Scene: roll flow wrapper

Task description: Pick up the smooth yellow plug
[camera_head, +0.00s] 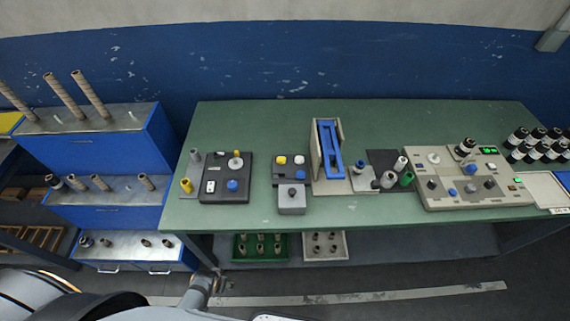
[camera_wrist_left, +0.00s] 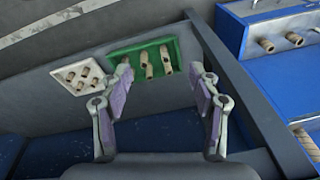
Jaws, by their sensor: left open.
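A small yellow plug (camera_head: 186,186) stands near the left front edge of the green table. A second small yellow piece (camera_head: 238,153) shows at the back of the black panel; I cannot tell at this size which of the two is smooth. My left gripper (camera_wrist_left: 160,78) is open and empty in the left wrist view, with a green tray beyond its fingers. No yellow plug shows in that view. My grey arm fills the lower left of the head view. My right gripper is not in view.
A grey cylinder (camera_head: 195,156) stands behind the yellow plug, and the black panel (camera_head: 212,172) is to its right. Blue shelves (camera_head: 140,150) stand left of the table. The green tray (camera_head: 240,252) and a white tray (camera_head: 341,252) sit below. The table's back is clear.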

